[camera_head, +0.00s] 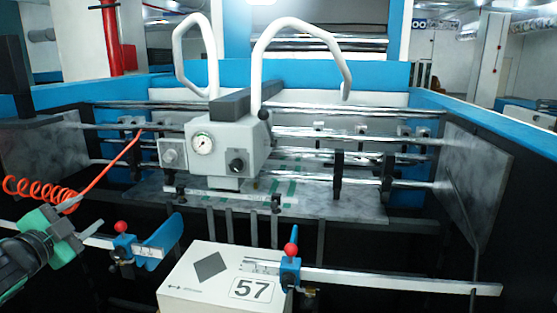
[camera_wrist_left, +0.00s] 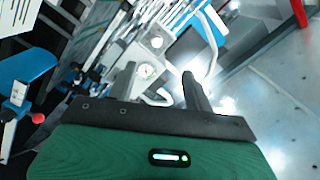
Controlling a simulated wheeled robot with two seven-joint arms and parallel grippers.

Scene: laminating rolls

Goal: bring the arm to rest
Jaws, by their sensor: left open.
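My left gripper (camera_head: 68,222) comes in low at the left edge of the head view, with green and dark parts of my arm behind it. In the left wrist view its two dark fingers (camera_wrist_left: 160,82) stand apart with nothing seen between them. The gripper is in front of the laminating machine (camera_head: 230,140), to the left of the blue clamp with a red knob (camera_head: 123,243). My right gripper is in neither view.
An orange coiled hose (camera_head: 45,190) hangs close by the left gripper. A white box marked 57 (camera_head: 215,275) stands at the front centre. A second red-knobbed clamp (camera_head: 290,268) sits on a metal ruler bar (camera_head: 400,282). Metal rollers (camera_head: 330,135) span the machine between grey side plates.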

